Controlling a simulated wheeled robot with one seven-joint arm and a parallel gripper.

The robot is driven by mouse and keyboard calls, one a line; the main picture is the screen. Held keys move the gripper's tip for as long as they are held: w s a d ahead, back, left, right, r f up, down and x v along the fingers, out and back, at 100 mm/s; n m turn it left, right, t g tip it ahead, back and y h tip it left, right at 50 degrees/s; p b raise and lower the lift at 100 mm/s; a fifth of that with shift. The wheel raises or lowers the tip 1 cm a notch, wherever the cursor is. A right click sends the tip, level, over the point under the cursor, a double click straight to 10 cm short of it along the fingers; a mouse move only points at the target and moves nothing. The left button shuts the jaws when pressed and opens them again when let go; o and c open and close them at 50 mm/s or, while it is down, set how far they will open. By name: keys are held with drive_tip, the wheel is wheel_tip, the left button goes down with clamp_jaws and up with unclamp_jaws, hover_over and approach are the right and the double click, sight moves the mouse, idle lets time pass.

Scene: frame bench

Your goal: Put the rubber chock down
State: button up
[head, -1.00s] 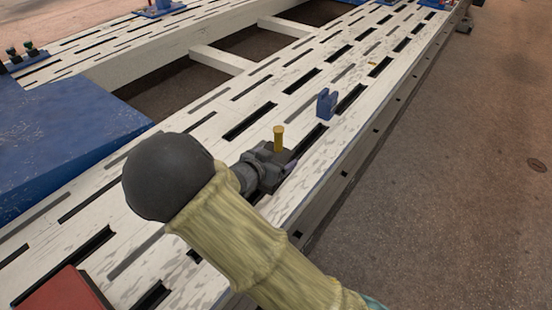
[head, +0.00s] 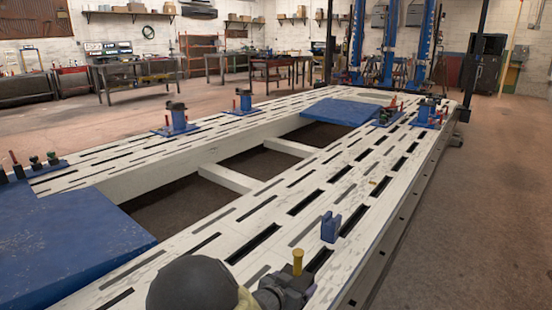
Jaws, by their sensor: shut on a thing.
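My gripper (head: 298,287) is low in the head view, above the near rail of the white frame bench (head: 262,222). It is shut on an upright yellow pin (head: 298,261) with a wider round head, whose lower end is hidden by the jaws. Nothing that I can clearly make out as a rubber chock shows. The frame edge cuts off part of my arm, and I cannot tell how high the pin is above the rail.
A blue forked block (head: 331,228) stands on the rail just beyond my gripper. A small yellow piece (head: 373,182) lies farther along. Blue plates (head: 62,245) lie across the bench at left and far end. Slotted rail between is mostly free.

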drive_tip(key=shift+n+t, duration=0.3)
drive_tip(key=d, duration=0.1)
drive_tip(key=d+r+p, duration=0.1)
drive_tip(key=d, duration=0.1)
drive_tip(key=w+d+p, duration=0.1)
drive_tip(key=shift+d+r, duration=0.15)
drive_tip(key=shift+r, duration=0.15)
drive_tip(key=d+n+y+p, duration=0.1)
drive_tip(key=d+y+p, duration=0.1)
drive_tip(key=d, duration=0.1)
wheel_tip(320, 180, up, 28)
drive_tip(key=n+t+y+p, duration=0.2)
drive_tip(key=n+y+p, duration=0.3)
drive_tip(key=p, duration=3.6)
hover_over(307, 279)
drive_tip(key=s+d, duration=0.2)
drive_tip(key=d, duration=0.5)
drive_tip(key=shift+w+f, duration=0.15)
drive_tip(key=shift+f, duration=0.1)
drive_tip(key=s+f, duration=0.4)
drive_tip(key=f, duration=0.1)
drive_tip(key=shift+s+f, duration=0.2)
